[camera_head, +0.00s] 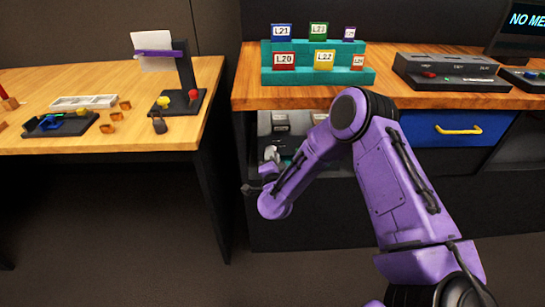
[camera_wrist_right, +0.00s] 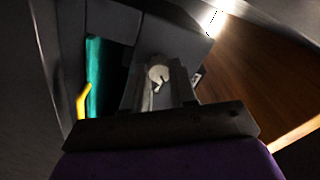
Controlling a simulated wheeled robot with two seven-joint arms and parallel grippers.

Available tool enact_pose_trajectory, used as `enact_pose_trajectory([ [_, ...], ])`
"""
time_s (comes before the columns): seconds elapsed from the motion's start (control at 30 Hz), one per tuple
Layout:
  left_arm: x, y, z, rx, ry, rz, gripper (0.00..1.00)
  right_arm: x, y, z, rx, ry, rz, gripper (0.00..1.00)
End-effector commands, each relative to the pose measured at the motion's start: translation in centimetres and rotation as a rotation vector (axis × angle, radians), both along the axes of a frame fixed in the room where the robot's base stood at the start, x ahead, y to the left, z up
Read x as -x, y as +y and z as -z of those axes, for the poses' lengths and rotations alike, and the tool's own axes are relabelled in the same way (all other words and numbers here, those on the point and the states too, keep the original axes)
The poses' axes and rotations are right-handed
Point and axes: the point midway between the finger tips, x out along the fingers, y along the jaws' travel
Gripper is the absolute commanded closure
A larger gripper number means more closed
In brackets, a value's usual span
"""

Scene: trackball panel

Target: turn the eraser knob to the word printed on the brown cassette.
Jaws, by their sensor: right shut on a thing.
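A round pale knob (camera_wrist_right: 158,73) with a dark mark on its face shows in the right wrist view. My right gripper (camera_wrist_right: 163,88) is shut on this knob, with one finger on each side of it. Which word the mark points to cannot be read. In the head view my right arm reaches down to the open shelf (camera_head: 290,122) under the wooden counter, and its forearm hides part of that shelf. No brown cassette with a readable word can be made out. My left gripper is not in view.
A teal stepped rack (camera_head: 318,78) with several coloured labelled blocks stands on the counter (camera_head: 246,92). A grey device (camera_head: 440,66) sits to its right, above a blue drawer (camera_head: 415,131) with a yellow handle. A wooden table (camera_head: 180,135) with small items is at the left.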

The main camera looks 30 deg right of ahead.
Motion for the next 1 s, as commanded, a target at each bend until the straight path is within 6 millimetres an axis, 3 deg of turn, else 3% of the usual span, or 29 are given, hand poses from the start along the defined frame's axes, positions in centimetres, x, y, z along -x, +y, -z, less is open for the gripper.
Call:
enact_pose_trajectory([
  [0.33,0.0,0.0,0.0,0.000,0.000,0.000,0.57,0.1,0.0,0.1,-0.001,0.002,-0.001,1.00],
  [0.37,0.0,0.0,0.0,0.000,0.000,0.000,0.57,0.1,0.1,0.1,-0.002,0.003,-0.002,0.64],
  [0.4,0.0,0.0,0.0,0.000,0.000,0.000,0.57,0.1,0.0,0.1,-0.001,0.002,-0.001,0.51],
  [0.43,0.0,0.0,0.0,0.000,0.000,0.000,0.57,0.1,0.0,0.1,-0.001,0.002,-0.001,0.48],
  [0.77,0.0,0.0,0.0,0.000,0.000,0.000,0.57,0.4,0.4,0.0,-0.001,0.002,-0.003,0.48],
  [1.0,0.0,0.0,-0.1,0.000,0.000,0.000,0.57,4.9,3.1,0.1,0.002,0.005,-0.006,0.48],
])
